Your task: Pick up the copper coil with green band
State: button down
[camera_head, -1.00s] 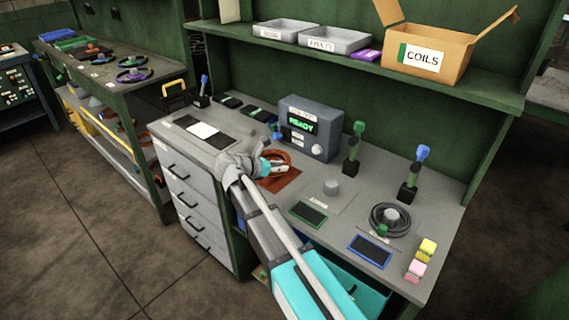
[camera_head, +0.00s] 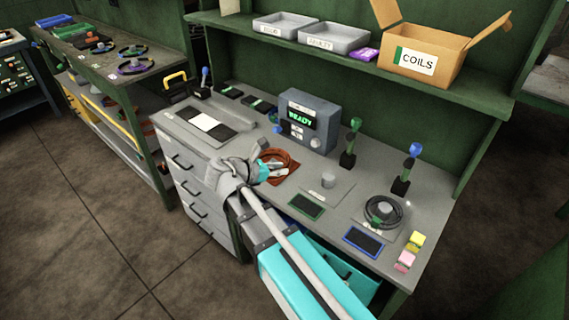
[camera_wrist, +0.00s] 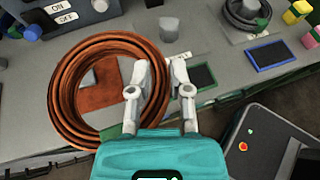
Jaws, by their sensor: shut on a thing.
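The copper coil (camera_wrist: 64,92) is a thick ring of reddish-brown windings. In the wrist view its right side passes between the two fingers of my gripper (camera_wrist: 160,68), which is shut on it. In the head view the coil (camera_head: 270,153) is at my gripper (camera_head: 277,172), over the rust-coloured mat (camera_head: 289,172). The mat also shows through the ring in the wrist view (camera_wrist: 98,88). I cannot tell how far the coil is above the mat.
A grey control box (camera_head: 309,122) reading READY stands close behind the coil. A black coil (camera_head: 383,212) lies around a post at the right. Green (camera_head: 349,145) and blue (camera_head: 407,170) levers stand on the bench. A COILS carton (camera_head: 424,55) is on the shelf.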

jog(key=shift+s, duration=0.1)
dwell(0.6)
jog(key=shift+r, duration=0.1)
jog(key=shift+r+p, duration=2.05)
jog(key=shift+p, duration=0.05)
jog(key=shift+s+f, duration=0.1)
